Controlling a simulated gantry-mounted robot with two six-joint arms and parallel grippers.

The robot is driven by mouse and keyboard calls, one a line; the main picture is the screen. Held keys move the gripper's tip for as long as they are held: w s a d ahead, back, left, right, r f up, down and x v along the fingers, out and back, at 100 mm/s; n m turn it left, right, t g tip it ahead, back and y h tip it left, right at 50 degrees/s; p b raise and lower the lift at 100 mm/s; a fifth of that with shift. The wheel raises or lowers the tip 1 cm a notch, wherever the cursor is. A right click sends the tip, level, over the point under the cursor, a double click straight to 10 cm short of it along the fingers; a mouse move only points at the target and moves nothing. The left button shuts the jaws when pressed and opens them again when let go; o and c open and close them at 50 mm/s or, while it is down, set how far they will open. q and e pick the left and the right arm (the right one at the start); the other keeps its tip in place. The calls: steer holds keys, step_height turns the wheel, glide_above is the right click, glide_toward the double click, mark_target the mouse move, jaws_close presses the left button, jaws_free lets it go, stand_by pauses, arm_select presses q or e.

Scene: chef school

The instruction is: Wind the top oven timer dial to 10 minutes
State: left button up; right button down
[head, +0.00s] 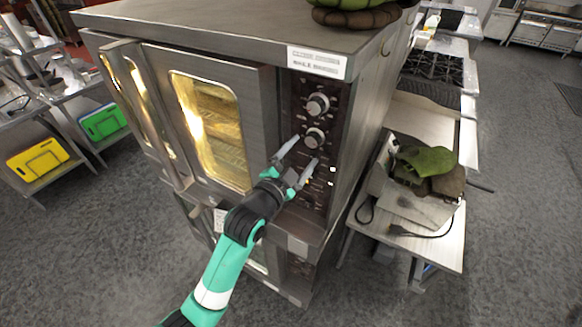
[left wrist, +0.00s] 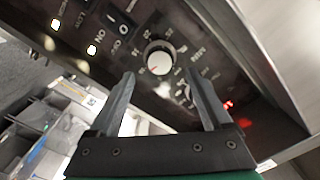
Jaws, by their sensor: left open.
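The top oven (head: 205,120) has a dark control panel on its right side. Two round silver dials are stacked there, an upper dial (head: 317,104) and a lower dial (head: 314,137). My left gripper (head: 306,151) is open and empty in front of the panel, just below the lower dial. In the left wrist view, a pale-faced dial (left wrist: 158,60) ringed by markings shows beyond the gap between the open fingers (left wrist: 160,75), apart from them. Its setting is too small to read. My right gripper does not show.
A side table (head: 450,235) with green and brown mitts (head: 428,165) stands right of the oven. Floor in front is free.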

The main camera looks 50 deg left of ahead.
arm_select(q)
steer(key=v, duration=0.6)
steer(key=shift+s, duration=0.25)
steer(key=w+d+r+t+h, duration=0.1)
steer(key=d+r, duration=0.2)
steer(key=r, duration=0.3)
steer(key=d+r+m+t+h+p, duration=0.1)
steer(key=d+r+t, duration=0.1)
steer(key=r, duration=0.4)
steer(key=w+d+r+t+h, duration=0.1)
steer(key=d+r, duration=0.2)
steer(key=r, duration=0.4)
steer(key=s+d+r+n+t+h, duration=0.2)
steer(key=s+r, duration=0.3)
steer(key=r, duration=0.5)
steer(key=s+d+r+n+t+h+p, duration=0.1)
steer(key=s+d+r+n+t+h, duration=0.1)
steer(key=r, duration=0.8)
steer(key=s+d+n+t, duration=0.1)
steer(key=s+d+t, duration=0.1)
steer(key=s+d, duration=0.1)
steer(key=shift+s+d+h, duration=0.25)
steer(key=shift+s+h, duration=0.05)
steer(key=shift+s, duration=0.3)
